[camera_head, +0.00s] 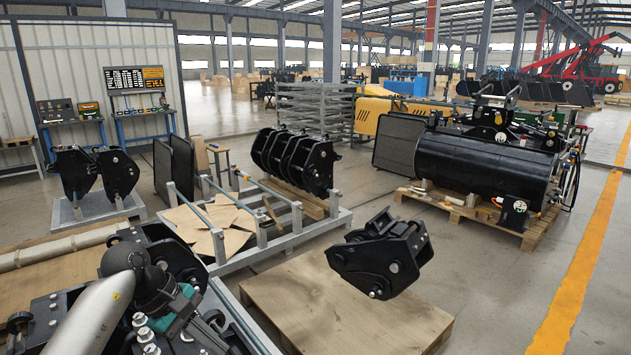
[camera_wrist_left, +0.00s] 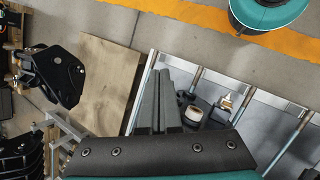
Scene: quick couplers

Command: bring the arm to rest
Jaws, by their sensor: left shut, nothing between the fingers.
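My left arm comes in from the lower left of the head view, with its gripper (camera_head: 208,337) low at the bottom edge. The fingers are hard to make out there against the dark parts. In the left wrist view the two grey fingers of the left gripper (camera_wrist_left: 164,80) lie side by side, shut, with nothing held between them. They are over a metal frame with bars (camera_wrist_left: 200,80). My right gripper is in neither view.
A black coupler (camera_head: 380,255) sits on a wooden pallet (camera_head: 350,312) right of the arm; the coupler also shows in the wrist view (camera_wrist_left: 55,75). A metal rack (camera_head: 285,240) with cardboard stands behind the gripper. A black tank (camera_head: 480,165) is at right. Floor at lower right is clear.

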